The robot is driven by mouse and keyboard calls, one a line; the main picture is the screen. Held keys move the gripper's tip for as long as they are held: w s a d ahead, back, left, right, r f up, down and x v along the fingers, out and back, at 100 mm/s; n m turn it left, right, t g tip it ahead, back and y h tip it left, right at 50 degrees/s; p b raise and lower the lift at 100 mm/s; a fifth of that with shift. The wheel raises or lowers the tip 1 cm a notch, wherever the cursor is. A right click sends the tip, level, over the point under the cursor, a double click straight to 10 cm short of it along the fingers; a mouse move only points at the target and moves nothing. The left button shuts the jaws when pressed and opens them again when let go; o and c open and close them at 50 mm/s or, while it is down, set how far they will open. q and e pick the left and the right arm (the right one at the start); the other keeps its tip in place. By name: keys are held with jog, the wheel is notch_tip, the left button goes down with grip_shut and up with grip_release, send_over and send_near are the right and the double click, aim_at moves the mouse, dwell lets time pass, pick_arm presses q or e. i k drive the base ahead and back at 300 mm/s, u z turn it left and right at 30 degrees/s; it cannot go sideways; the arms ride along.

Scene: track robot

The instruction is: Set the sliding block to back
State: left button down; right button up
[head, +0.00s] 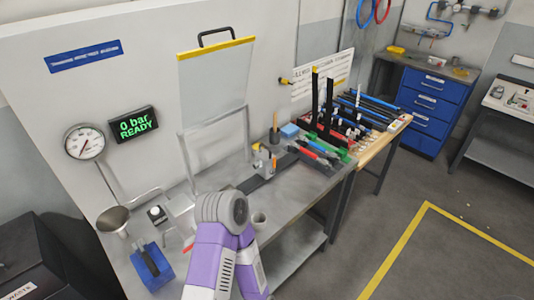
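A grey block with yellow marks (264,161), which looks like the sliding block, stands on a dark rail (262,184) on the grey bench. The rail runs from near my arm toward the tool tray at the back right. My purple and grey arm comes in from the bottom middle, and its rounded joint covers the near part of the bench. No gripper fingers show, so I cannot see either gripper or whether one is near the block. The block and the visible arm are apart in the picture.
A metal frame (184,150) stands behind the block under a clear, yellow-edged panel (216,80). A funnel (113,219) and a blue block-shaped device (151,268) are at the left. A tray of tools (320,153) lies right of the block. Open floor is at the right.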

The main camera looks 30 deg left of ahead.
aim_at(263, 166)
jog(key=u, duration=0.7)
jog(key=i, duration=0.15)
